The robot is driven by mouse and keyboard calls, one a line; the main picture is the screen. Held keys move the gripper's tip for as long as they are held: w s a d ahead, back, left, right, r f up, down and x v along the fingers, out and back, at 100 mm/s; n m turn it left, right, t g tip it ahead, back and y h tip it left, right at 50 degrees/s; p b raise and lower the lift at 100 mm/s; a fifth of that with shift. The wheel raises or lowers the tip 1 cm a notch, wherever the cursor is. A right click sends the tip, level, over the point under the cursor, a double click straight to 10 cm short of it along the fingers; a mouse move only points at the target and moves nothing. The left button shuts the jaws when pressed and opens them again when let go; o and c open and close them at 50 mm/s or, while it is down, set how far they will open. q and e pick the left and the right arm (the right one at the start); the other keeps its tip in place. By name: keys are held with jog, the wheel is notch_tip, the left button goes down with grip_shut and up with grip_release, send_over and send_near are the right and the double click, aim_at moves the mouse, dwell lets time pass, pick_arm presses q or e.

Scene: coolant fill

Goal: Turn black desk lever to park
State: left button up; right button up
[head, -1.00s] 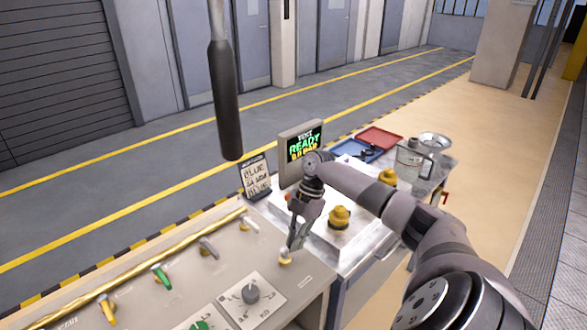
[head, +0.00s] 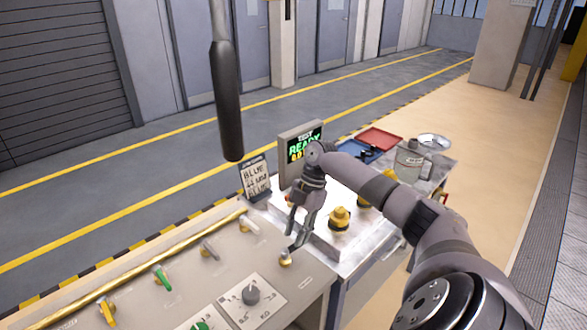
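The desk panel (head: 215,277) fills the lower left of the head view. A small lever with a brass-coloured base (head: 286,262) stands near its right end; my fingers partly cover it, and I cannot tell its colour. My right gripper (head: 290,251) points down at this lever, its tips at or touching its top. I cannot tell whether the fingers are closed on it. A dark knob (head: 251,295) sits on a white dial plate to the lower left. Other levers on the panel are green (head: 162,276), grey (head: 209,250) and yellow (head: 106,311). My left gripper is not in view.
A screen reading READY (head: 302,153) and a small sign (head: 255,178) stand behind the panel. A metal bench to the right holds yellow knobs (head: 340,218), a jug (head: 410,160), and red (head: 379,138) and blue trays. A black handle (head: 227,105) hangs overhead.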

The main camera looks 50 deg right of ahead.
jog(key=v, duration=0.9)
jog(key=shift+r, duration=0.15)
